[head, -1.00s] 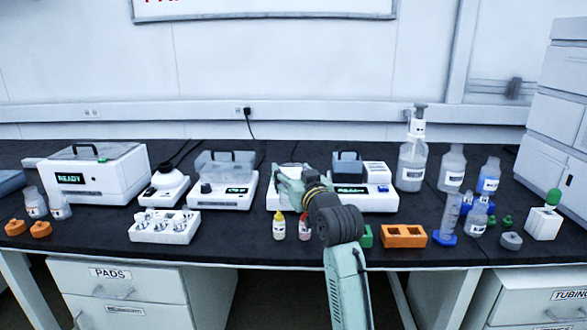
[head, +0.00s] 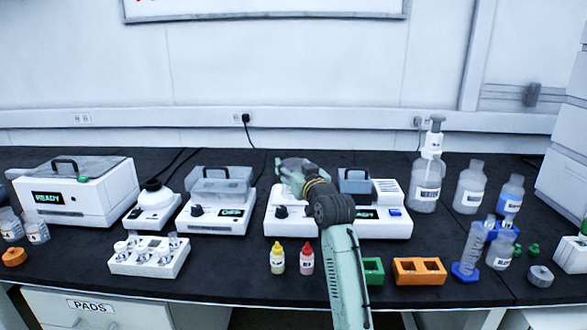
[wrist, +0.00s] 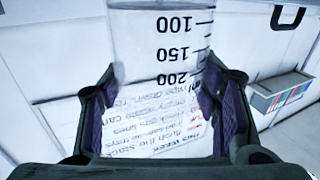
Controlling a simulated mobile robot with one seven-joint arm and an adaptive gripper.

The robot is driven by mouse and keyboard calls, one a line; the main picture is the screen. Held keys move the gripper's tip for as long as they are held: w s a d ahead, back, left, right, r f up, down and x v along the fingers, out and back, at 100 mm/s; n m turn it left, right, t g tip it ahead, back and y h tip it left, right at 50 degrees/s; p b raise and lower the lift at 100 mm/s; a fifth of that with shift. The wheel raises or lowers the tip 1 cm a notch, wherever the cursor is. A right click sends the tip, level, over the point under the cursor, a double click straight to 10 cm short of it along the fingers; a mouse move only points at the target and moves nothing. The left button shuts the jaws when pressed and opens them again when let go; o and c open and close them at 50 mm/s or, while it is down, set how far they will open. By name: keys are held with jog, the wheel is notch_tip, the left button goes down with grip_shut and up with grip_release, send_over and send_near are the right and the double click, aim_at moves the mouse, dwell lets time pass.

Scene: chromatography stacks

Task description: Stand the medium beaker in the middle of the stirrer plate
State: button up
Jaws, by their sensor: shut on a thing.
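My gripper (wrist: 162,110) is shut on a clear beaker (wrist: 158,70) with black volume marks, one finger on each side of its wall. Printed text shows through the glass in the wrist view. In the head view my gripper (head: 290,178) is above the left part of a white bench unit with a dark knob, which I take for the stirrer plate (head: 272,228). My arm hides much of this unit. The beaker is barely visible there, so I cannot tell its height above the plate or whether it touches it.
A grey block (head: 355,181) stands close to the right of my gripper. A lidded white unit (head: 216,218) is on the left. Yellow (head: 277,261) and red (head: 306,262) dropper bottles and an orange rack (head: 419,271) stand in front. Large bottles (head: 428,180) are at the right.

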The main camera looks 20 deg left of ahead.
jog(key=shift+w+a+f+p, duration=0.5)
jog(key=shift+w+f, duration=0.2)
jog(key=shift+w, duration=0.6)
jog(key=shift+w+a+f+p, duration=0.45)
jog(key=shift+w+f, duration=0.25)
jog(key=shift+w, duration=0.65)
jog(key=shift+w+a+f+p, duration=0.45)
jog(key=shift+w+f, duration=0.25)
jog(key=shift+w, duration=0.6)
jog(key=shift+f, duration=0.15)
jog(key=o, duration=1.3)
jog(key=shift+c, duration=0.2)
